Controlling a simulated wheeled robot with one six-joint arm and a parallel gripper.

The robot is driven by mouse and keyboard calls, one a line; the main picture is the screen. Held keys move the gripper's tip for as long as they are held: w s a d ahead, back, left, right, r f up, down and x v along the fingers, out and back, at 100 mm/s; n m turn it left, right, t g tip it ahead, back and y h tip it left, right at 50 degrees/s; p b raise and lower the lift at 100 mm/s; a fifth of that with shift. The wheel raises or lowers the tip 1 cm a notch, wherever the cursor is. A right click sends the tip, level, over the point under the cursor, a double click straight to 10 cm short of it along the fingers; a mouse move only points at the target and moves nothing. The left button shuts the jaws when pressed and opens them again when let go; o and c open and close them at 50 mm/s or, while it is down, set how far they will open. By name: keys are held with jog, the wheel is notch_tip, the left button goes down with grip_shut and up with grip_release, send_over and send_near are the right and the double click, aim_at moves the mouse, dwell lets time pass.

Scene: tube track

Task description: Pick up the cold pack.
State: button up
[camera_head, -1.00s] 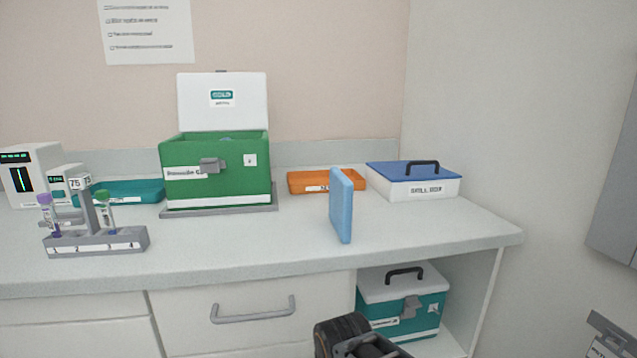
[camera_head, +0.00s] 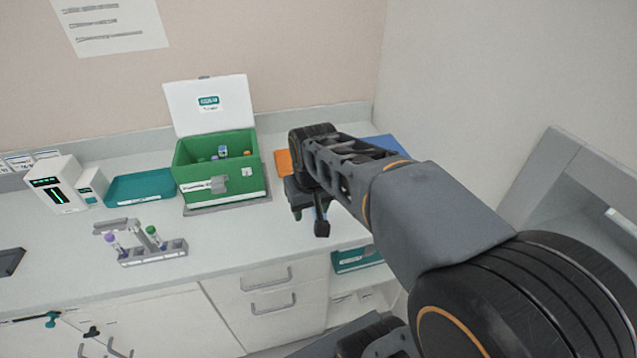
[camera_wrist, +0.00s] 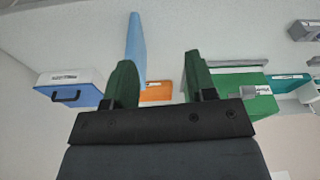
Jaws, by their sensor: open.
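The cold pack is a light blue, thin upright slab. In the wrist view the cold pack (camera_wrist: 136,45) stands on the counter beyond my fingers, close to the left finger, which overlaps its lower part in the picture. My gripper (camera_wrist: 159,68) is open with its two dark green fingers apart and nothing held between them. In the head view my gripper (camera_head: 309,218) is over the right part of the counter, and the arm hides the cold pack. I cannot tell whether a finger touches it.
A green open box (camera_head: 215,186) with tubes inside stands left of my gripper. Beyond are an orange tray (camera_head: 283,163) and a white box with a blue lid (camera_wrist: 70,88). A tube rack (camera_head: 152,251) and teal tray (camera_head: 140,188) lie further left.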

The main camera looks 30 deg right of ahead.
jog(key=w+d+r+m+g, duration=0.1)
jog(key=w+d+r+g, duration=0.15)
jog(key=w+d, duration=0.6)
jog(key=shift+m+t, duration=0.25)
jog(key=shift+m, duration=0.05)
jog(key=f, duration=0.2)
jog(key=w+a+f, duration=0.1)
jog(key=f, duration=0.4)
jog(key=shift+w+a+f, duration=0.15)
jog(key=shift+w, duration=0.15)
jog(key=shift+a+f+p, duration=0.1)
jog(key=shift+f+p, duration=0.45)
jog(key=shift+f, duration=2.55)
grip_shut()
